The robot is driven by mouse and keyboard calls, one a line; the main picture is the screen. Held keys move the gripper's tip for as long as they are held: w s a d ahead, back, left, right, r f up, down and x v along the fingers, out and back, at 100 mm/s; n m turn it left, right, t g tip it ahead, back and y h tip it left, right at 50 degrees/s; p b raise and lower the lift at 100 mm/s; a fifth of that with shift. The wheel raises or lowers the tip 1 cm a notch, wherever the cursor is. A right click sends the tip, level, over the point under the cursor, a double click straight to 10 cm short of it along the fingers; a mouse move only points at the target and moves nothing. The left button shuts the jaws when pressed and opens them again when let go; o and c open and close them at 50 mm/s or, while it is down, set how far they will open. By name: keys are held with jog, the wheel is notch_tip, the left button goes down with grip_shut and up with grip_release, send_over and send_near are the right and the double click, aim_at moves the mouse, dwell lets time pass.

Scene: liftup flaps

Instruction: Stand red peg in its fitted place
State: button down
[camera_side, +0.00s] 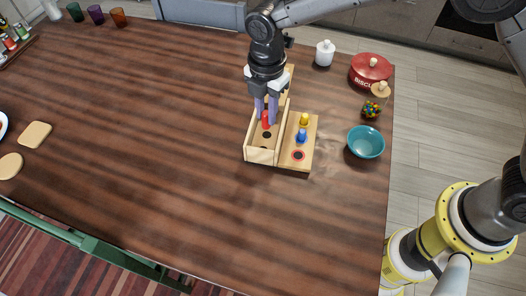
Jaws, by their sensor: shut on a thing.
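The red peg (265,122) is held upright between the fingers of my gripper (266,108), which points down. The peg is over the left wooden box (262,156), near a dark hole in its floor. Whether the peg touches the floor cannot be told. Beside the box on the right is a flat wooden board (297,166) with a yellow peg (304,119), a blue peg (301,136) and an empty hole ringed in red (298,155) at the near end.
A teal bowl (366,142) stands right of the board. A candy jar (372,108), red biscuit tin (371,69) and white jar (324,53) stand behind it. Coloured cups (96,15) are at the far left. The table's left and front are largely clear.

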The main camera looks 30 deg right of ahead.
aim_at(263, 128)
jog(key=f, duration=0.7)
jog(key=shift+a, duration=0.4)
jog(key=shift+f, duration=2.05)
jog(key=shift+f, duration=0.15)
jog(key=c, duration=1)
grip_release()
notch_tip(263, 128, up, 12)
jog(key=shift+f, duration=0.15)
jog(key=shift+r, duration=0.35)
